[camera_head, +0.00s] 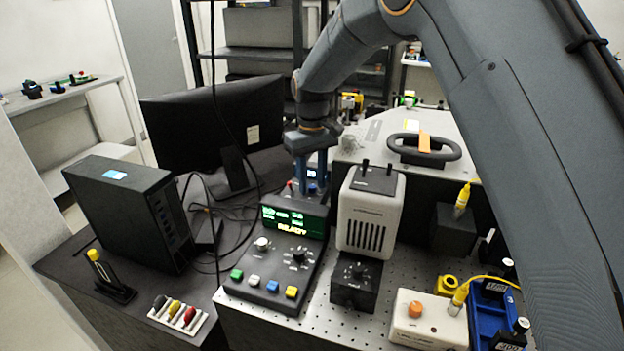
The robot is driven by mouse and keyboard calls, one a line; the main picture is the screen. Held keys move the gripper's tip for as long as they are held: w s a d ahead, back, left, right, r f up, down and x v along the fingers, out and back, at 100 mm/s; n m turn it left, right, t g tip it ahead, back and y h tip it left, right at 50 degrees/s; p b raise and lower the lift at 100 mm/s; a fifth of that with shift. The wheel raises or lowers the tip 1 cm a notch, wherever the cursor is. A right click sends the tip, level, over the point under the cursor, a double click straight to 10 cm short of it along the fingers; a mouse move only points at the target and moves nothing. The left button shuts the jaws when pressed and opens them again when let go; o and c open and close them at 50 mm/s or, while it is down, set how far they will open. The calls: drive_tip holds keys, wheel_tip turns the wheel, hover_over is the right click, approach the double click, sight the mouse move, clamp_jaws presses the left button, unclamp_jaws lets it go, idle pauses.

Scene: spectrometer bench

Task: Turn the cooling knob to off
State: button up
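No label that I can read marks the cooling knob, so I cannot tell which knob it is. My gripper (311,184) points down behind the top edge of the control console (248,285). Its two fingers stand apart, and a small lit blue display (311,173) shows between them. The fingertips' contact with anything there is hidden. The console has a green-lit screen, a white knob (262,243) and a black knob (299,254). A black box (355,295) with a black dial (357,272) stands below the grey lamp-like housing (370,212).
A monitor (200,130) and a computer tower (125,210) stand left of my gripper. The grey housing is close on its right. A white box with an orange knob (415,309) and a blue rack (490,310) lie at the front right. Cables trail behind the console.

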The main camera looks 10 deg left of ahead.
clamp_jaws()
drive_tip(key=shift+n, duration=0.3)
drive_tip(key=n+b, duration=0.1)
drive_tip(key=n, duration=0.2)
drive_tip(key=n+b, duration=0.1)
drive_tip(key=n, duration=0.4)
drive_tip(key=n+b, duration=0.1)
drive_tip(key=n, duration=0.3)
drive_tip(key=shift+n+b, duration=0.4)
drive_tip(key=shift+n, duration=1.7)
